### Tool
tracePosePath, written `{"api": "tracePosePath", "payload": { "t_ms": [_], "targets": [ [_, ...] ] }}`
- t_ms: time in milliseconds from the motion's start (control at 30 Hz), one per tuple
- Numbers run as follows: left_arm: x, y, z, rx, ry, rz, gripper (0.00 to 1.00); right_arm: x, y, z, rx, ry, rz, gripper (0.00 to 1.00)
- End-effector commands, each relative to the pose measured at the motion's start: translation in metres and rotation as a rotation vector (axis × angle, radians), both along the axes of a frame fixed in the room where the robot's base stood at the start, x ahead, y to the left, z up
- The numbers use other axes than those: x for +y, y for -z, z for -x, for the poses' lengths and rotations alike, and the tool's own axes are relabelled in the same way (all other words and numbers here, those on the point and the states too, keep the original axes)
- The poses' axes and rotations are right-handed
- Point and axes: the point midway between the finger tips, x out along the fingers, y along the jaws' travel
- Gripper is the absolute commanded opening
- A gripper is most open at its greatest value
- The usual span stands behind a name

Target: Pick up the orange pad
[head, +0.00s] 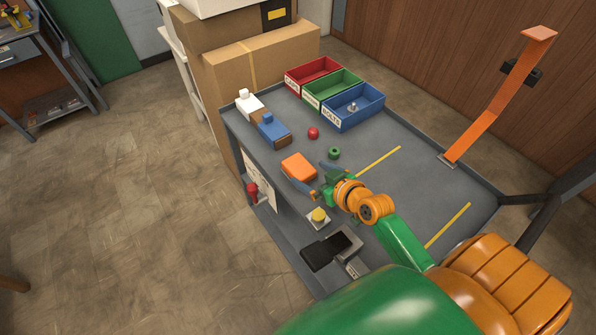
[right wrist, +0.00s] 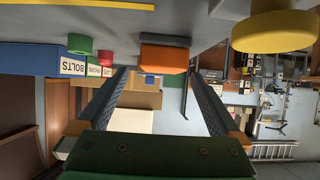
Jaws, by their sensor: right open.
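The orange pad (head: 298,166) lies on the grey workbench (head: 391,187) near its left edge. In the right wrist view the pad (right wrist: 163,59) shows ahead between the fingertips, with a dark grey strip along one side. My right gripper (head: 312,176) is open and empty, just to the lower right of the pad in the head view. Its two fingers point toward the pad, and they also show spread apart in the right wrist view (right wrist: 160,76). I cannot tell whether a finger touches the pad. My left gripper is not in view.
Red (head: 313,133) and green (head: 334,153) small parts lie behind the pad. Red, green and blue bins (head: 354,116) and a block rack (head: 275,131) stand farther back. A yellow button (head: 319,215) and black device (head: 331,250) are nearer. An orange strip (head: 495,105) rises at right.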

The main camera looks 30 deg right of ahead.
Motion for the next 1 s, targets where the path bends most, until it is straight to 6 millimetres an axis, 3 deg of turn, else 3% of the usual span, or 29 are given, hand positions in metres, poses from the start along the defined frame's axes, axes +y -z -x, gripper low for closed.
{"api": "tracePosePath", "payload": {
  "t_ms": [33, 267, 533, 567, 700, 800, 1000],
  "targets": [
    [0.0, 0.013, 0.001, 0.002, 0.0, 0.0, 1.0, 0.001, 0.01, -0.007, -0.003, 0.001, -0.002, 1.0],
    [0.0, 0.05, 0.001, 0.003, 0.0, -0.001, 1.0, 0.011, 0.031, -0.045, -0.002, 0.0, -0.002, 1.0],
    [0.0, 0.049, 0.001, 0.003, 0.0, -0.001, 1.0, 0.012, 0.027, -0.052, 0.002, -0.001, 0.0, 1.0],
    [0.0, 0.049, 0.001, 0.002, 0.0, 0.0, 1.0, 0.012, 0.027, -0.052, 0.002, -0.001, 0.0, 0.97],
    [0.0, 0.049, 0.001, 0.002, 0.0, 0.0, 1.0, 0.012, 0.027, -0.052, 0.002, -0.001, 0.0, 0.59],
    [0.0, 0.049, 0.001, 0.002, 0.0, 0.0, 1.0, 0.012, 0.027, -0.052, 0.002, -0.001, 0.0, 0.37],
    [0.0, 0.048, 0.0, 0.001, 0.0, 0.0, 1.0, 0.012, 0.026, -0.052, 0.002, -0.001, 0.0, 0.37]
  ]
}}
